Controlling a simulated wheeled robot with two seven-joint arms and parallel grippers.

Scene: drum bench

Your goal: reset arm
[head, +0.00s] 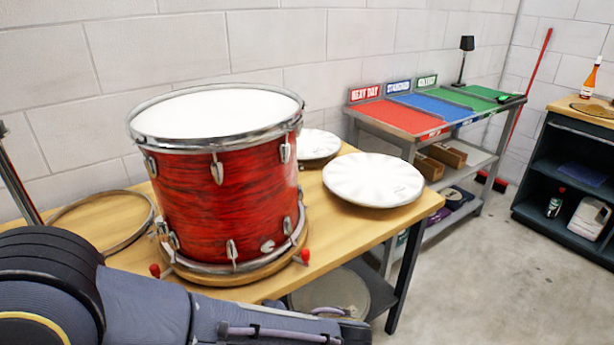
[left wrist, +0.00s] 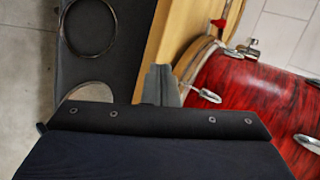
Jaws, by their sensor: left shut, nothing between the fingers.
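My left arm comes in from the lower left of the head view and lies across the front of the bench (head: 420,212), below the drum. In the left wrist view my left gripper (left wrist: 161,86) shows as grey fingers held together, with nothing between them. It is beside the bench edge and the red drum (left wrist: 250,95), apart from any held object. The red drum (head: 225,185) stands upright on a round wooden base with red knobs, its white head facing up. My right gripper is in neither view.
A white drumhead (head: 373,180) lies on the bench's right end, with another round white one (head: 318,143) behind. A hoop (head: 110,225) lies at left. A lower shelf holds a round item (head: 330,292). A coloured sorting table (head: 400,118) and dark shelf unit (head: 555,150) stand right; floor between is clear.

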